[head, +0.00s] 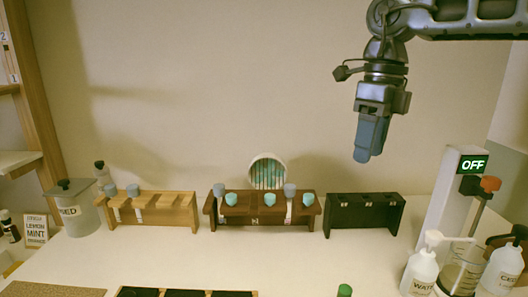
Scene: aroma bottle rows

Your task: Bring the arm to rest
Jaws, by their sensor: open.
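My gripper (367,148) hangs from the arm at the upper right of the head view, fingers pointing down. It is open and empty, in the air in front of the wall and well above the racks. The fingers overlap from this angle, so the gap between them hardly shows. A light wood rack (180,222) stands at left with grey-capped bottles at its left end. A dark brown rack (283,227) in the middle holds several teal- and grey-capped bottles. A black rack (345,222) to its right looks empty of bottles.
A device with an OFF display (473,165) stands at right, near pump bottles (421,272) and a glass cylinder (460,270). A lidded jar (73,212) and a small sign (36,230) are at left. A green cap (345,290) shows at the front edge. Air around my gripper is clear.

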